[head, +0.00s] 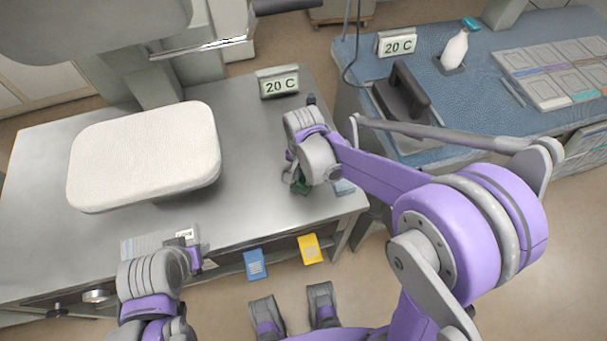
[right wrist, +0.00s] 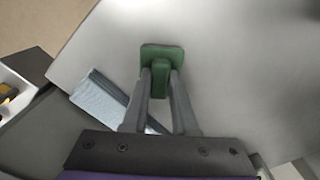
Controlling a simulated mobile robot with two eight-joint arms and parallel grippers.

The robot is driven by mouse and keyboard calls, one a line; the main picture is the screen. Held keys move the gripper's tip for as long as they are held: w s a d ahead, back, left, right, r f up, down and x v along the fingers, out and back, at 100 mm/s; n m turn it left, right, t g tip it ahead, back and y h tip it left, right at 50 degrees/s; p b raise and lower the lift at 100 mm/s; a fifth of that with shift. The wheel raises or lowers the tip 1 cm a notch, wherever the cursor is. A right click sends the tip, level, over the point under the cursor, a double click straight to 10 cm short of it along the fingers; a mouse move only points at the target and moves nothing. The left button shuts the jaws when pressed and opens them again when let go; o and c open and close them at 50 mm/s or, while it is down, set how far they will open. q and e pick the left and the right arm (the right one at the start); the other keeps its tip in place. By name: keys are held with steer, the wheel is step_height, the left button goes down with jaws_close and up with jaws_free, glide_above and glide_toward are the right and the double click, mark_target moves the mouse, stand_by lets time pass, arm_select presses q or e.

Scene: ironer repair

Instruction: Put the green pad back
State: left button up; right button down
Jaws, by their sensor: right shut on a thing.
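The green pad (right wrist: 160,54) is a small dark green block with a narrower grip part. My right gripper (right wrist: 160,78) is shut on that grip part, with one finger on each side. In the head view, a bit of the green pad (head: 302,188) shows below my right wrist, over the right end of the grey metal table (head: 255,140). Most of it is hidden there by my arm. I cannot tell if the pad touches the table. My left gripper (head: 194,260) is low at the table's front edge; its fingers are too unclear to read.
A folded light blue cloth (right wrist: 98,97) lies near the pad at the table edge. A white padded board (head: 145,155) fills the table's left part. An iron (head: 405,92) rests on the blue table (head: 480,85) at right.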

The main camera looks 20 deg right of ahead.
steer(key=shift+f, duration=0.25)
steer(key=c, duration=0.6)
jaws_free()
step_height(320, 180, up, 11)
steer(key=shift+f+p, duration=0.1)
steer(key=shift+p, duration=0.45)
steer(key=s+d+r+n+t+p, duration=0.1)
steer(key=s+d+n+p, duration=0.1)
steer(key=s+n, duration=0.1)
steer(key=s+d+r+n+t+p, duration=0.1)
steer(key=s+d+r+n+t, duration=0.1)
steer(key=s, duration=0.4)
steer(key=s+d+r+n+t+p, duration=0.1)
steer(key=s+d+n+t+p, duration=0.1)
steer(key=s, duration=0.3)
steer(key=shift+d+r+n+p, duration=0.3)
steer(key=shift+d+r+n, duration=0.1)
steer(key=shift+n, duration=0.4)
